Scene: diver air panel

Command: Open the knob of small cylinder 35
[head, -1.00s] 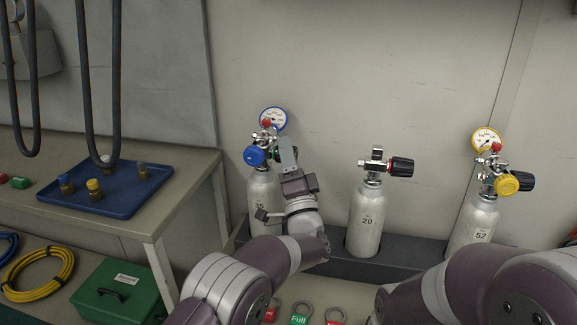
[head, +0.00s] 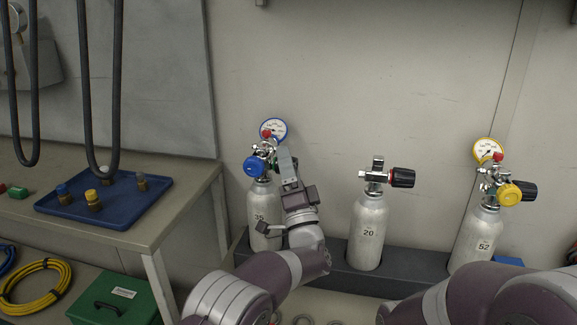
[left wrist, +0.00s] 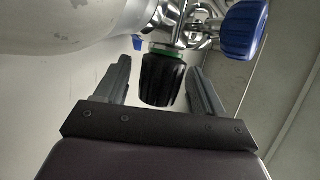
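Small cylinder 35 (head: 258,210) stands upright in the dark rack, with a blue knob (head: 256,167) and a blue-rimmed gauge (head: 273,130) on its valve. My left gripper (head: 285,160) is at the right side of that valve. In the left wrist view the open left gripper (left wrist: 158,88) has a finger on each side of a black ribbed knob with a green ring (left wrist: 160,78), with gaps showing at both sides. The blue knob (left wrist: 242,28) is at the upper right there, outside the fingers. My right gripper is out of view; only part of my right arm shows.
Cylinder 20 (head: 368,228) with a black knob stands to the right, and cylinder 52 (head: 477,235) with a yellow knob and gauge farther right. A bench with a blue tray (head: 135,205) is at the left. The wall is close behind the cylinders.

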